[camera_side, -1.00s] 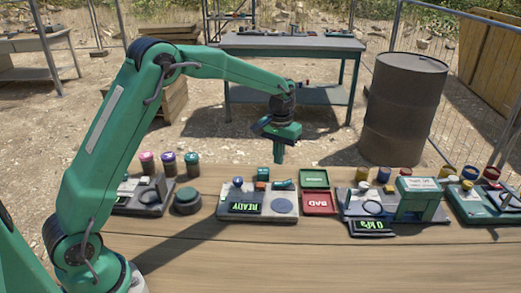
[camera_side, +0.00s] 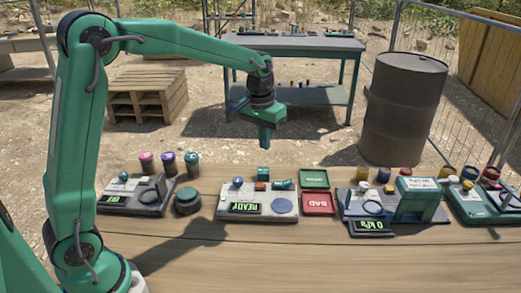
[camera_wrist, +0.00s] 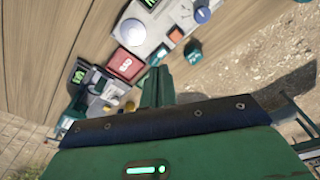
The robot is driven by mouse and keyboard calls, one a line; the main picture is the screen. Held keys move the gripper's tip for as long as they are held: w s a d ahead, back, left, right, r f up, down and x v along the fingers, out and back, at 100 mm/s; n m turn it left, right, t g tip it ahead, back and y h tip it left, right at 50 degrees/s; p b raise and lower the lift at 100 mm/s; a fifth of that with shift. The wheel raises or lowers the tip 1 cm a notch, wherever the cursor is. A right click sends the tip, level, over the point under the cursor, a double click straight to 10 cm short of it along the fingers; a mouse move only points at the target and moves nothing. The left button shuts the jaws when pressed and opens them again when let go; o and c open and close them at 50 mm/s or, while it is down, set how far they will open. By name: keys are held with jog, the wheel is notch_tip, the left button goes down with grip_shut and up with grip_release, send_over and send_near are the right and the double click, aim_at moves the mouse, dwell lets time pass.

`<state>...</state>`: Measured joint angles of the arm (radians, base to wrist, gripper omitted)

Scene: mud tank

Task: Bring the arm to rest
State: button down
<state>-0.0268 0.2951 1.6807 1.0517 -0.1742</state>
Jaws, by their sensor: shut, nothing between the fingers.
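My gripper (camera_side: 265,138) is green and shut, with nothing between its fingers. In the side view it hangs pointing down in the air, above and behind the back edge of the wooden table (camera_side: 270,262). It touches nothing. The shut fingers also show in the wrist view (camera_wrist: 157,88), with the table's devices beyond them.
Below my gripper stand a device with a READY display (camera_side: 258,207), a green tray (camera_side: 314,179) and a red BAD tray (camera_side: 319,203). A 0 kPa device (camera_side: 372,227) is to the right. A rusty drum (camera_side: 403,110) stands behind. The table's front is clear.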

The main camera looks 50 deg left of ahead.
jog(key=s+r+m+t, duration=0.1)
jog(key=s+r, duration=0.2)
jog(key=s, duration=0.3)
jog(key=s+r+t, duration=0.1)
jog(key=s+r, duration=0.3)
jog(key=s, duration=0.3)
jog(key=s+d+f+m+t, duration=0.1)
jog(key=s+f+t, duration=0.1)
jog(key=s, duration=1)
jog(key=shift+d, duration=0.15)
